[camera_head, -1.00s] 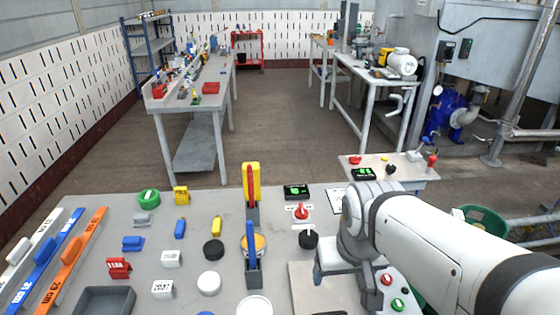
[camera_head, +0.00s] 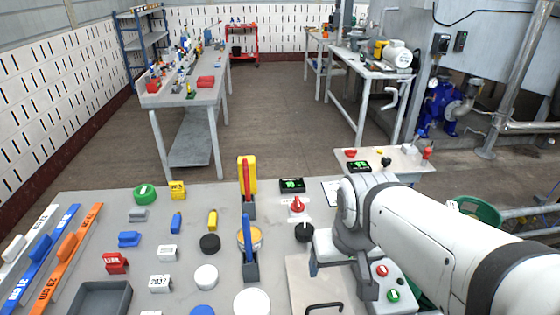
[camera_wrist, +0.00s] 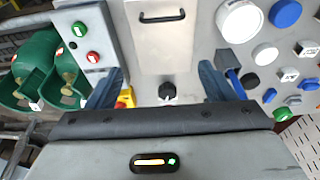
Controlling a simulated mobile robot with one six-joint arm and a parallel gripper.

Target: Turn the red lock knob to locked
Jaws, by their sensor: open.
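The red lock knob (camera_head: 298,204) stands on a white plate on the grey table in the head view, in front of a small green-lit display (camera_head: 292,185). I cannot read its setting. A black knob (camera_head: 304,232) stands just nearer than it. My gripper, partly hidden by my arm in the head view, is to the right of and nearer than the red knob. In the wrist view my gripper (camera_wrist: 162,85) is open and empty, its two blue-grey fingers wide apart. The black knob (camera_wrist: 167,92) shows between them. The red knob does not show in the wrist view.
A blue lever (camera_head: 249,238) and a red lever (camera_head: 246,182) stand left of the knobs. A panel with a dark handle (camera_head: 324,306) lies nearer. Red (camera_head: 382,270) and green (camera_head: 393,296) buttons are at the right. Loose blocks and discs cover the left.

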